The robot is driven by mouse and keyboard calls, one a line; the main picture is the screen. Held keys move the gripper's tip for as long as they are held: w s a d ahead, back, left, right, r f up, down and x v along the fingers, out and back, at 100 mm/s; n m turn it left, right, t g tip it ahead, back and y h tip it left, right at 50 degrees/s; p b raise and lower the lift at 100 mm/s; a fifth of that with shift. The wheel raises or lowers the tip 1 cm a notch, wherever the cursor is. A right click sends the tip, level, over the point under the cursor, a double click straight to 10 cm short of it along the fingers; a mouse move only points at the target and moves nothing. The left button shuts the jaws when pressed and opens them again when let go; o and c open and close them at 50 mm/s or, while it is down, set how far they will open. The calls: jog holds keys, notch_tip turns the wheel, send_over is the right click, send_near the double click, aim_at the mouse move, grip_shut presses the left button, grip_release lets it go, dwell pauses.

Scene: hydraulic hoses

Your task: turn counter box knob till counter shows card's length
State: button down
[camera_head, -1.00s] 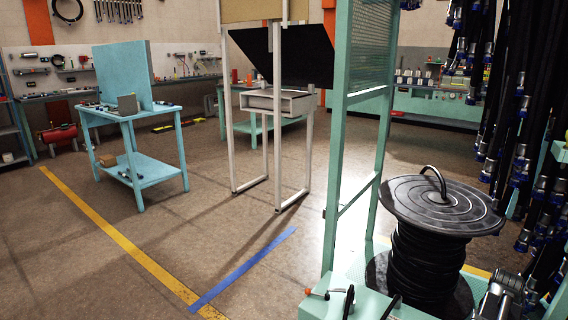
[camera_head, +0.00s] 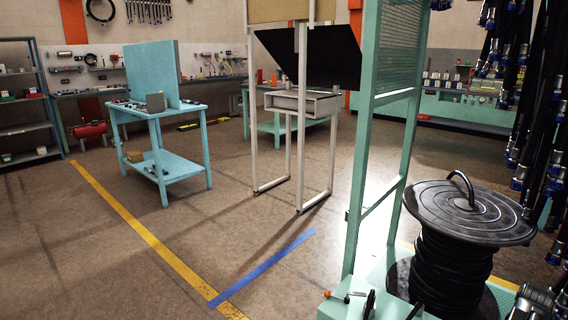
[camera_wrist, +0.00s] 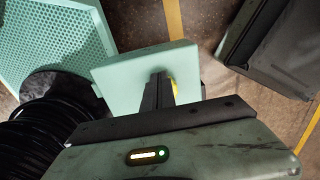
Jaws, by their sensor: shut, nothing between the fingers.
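In the wrist view my gripper (camera_wrist: 160,88) has its dark fingers together, pointing at a pale green box-like part (camera_wrist: 122,76). I cannot tell whether they touch it. A bit of yellow shows just behind the fingers. In the head view, a pale green housing (camera_head: 336,309) with a small orange-tipped lever (camera_head: 328,294) stands at the bottom edge, in front of the hose reel; it may be the counter box. No knob, counter digits or length card can be made out.
A black hose reel (camera_head: 455,252) stands beside a green frame (camera_head: 383,150) at the right. Hoses hang at the far right. A blue bench (camera_head: 160,108) and a stand (camera_head: 300,103) are further back. Open floor with a yellow line (camera_head: 140,234) lies at the left.

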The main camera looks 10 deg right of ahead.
notch_tip(320, 180, down, 4)
jog(key=b, duration=0.3)
jog(key=shift+w+a, duration=0.15)
jog(key=shift+w, duration=0.1)
dwell(0.4)
jog(key=shift+w+d, duration=0.25)
jog(key=shift+w, duration=0.05)
dwell(0.5)
jog(key=shift+s+d+r, duration=0.1)
jog(key=shift+s+d, duration=0.15)
jog(key=shift+s, duration=0.15)
notch_tip(320, 180, up, 6)
jog(key=p, duration=0.6)
